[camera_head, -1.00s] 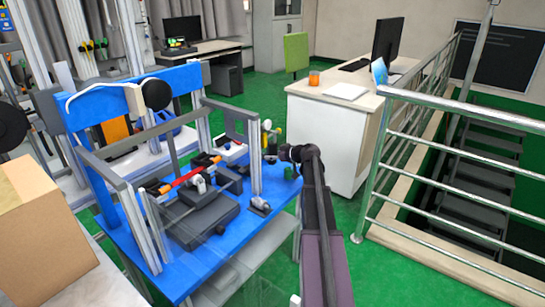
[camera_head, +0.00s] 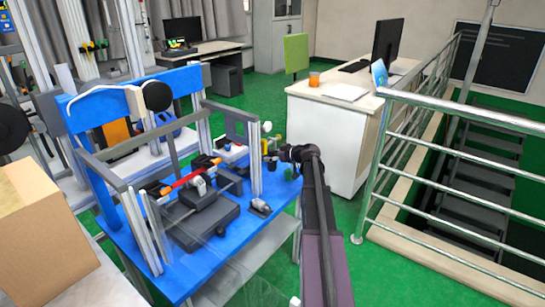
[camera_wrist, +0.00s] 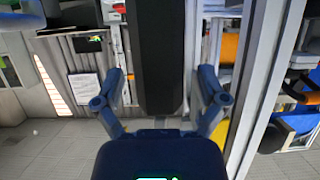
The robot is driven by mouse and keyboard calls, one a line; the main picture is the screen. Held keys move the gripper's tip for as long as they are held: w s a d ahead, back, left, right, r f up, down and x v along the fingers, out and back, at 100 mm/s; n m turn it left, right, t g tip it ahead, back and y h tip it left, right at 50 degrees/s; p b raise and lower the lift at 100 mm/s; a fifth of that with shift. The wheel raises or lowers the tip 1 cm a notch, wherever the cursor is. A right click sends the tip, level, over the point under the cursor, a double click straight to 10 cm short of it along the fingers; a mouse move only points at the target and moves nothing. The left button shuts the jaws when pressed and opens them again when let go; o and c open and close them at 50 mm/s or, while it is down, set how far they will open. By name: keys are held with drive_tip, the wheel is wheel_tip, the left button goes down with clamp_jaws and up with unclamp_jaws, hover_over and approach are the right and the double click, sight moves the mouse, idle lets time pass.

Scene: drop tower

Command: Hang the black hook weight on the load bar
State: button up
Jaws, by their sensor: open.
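In the wrist view my gripper (camera_wrist: 162,92) is open, its two blue-grey fingers spread apart. A long black block (camera_wrist: 160,55) shows between and beyond the fingers; I cannot tell whether it is the black hook weight or whether the fingers touch it. In the head view my gripper (camera_head: 283,154) is at the right edge of the blue table, small and dark, its fingers hard to make out. A red bar (camera_head: 190,178), possibly the load bar, lies across the dark mechanism inside the blue and grey tower frame. I cannot clearly pick out the hook weight in the head view.
The blue table (camera_head: 225,245) carries the frame's grey posts (camera_head: 255,160) and a small grey part (camera_head: 260,206). A cardboard box (camera_head: 40,235) stands at the left. A metal railing (camera_head: 430,185) guards stairs at the right. A white desk (camera_head: 330,140) stands behind my arm.

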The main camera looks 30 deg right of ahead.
drive_tip(key=shift+r, duration=0.5)
drive_tip(key=s+d, duration=0.3)
drive_tip(key=s, duration=0.5)
drive_tip(key=s+d, duration=0.2)
drive_tip(key=s, duration=0.5)
drive_tip(key=w+a+r+m+h+p, duration=0.1)
drive_tip(key=w+a+r+p, duration=0.2)
drive_tip(key=r+p, duration=0.6)
drive_tip(key=w+a+r+m+h+p, duration=0.1)
drive_tip(key=w+a+r+p, duration=0.2)
drive_tip(key=r+p, duration=0.7)
drive_tip(key=w+a+r+h+p, duration=0.1)
drive_tip(key=w+a+r+p, duration=0.2)
drive_tip(key=r+p, duration=0.6)
drive_tip(key=shift+r+m+t+p, duration=0.3)
drive_tip(key=shift+m+p, duration=0.1)
drive_tip(key=shift+p, duration=0.25)
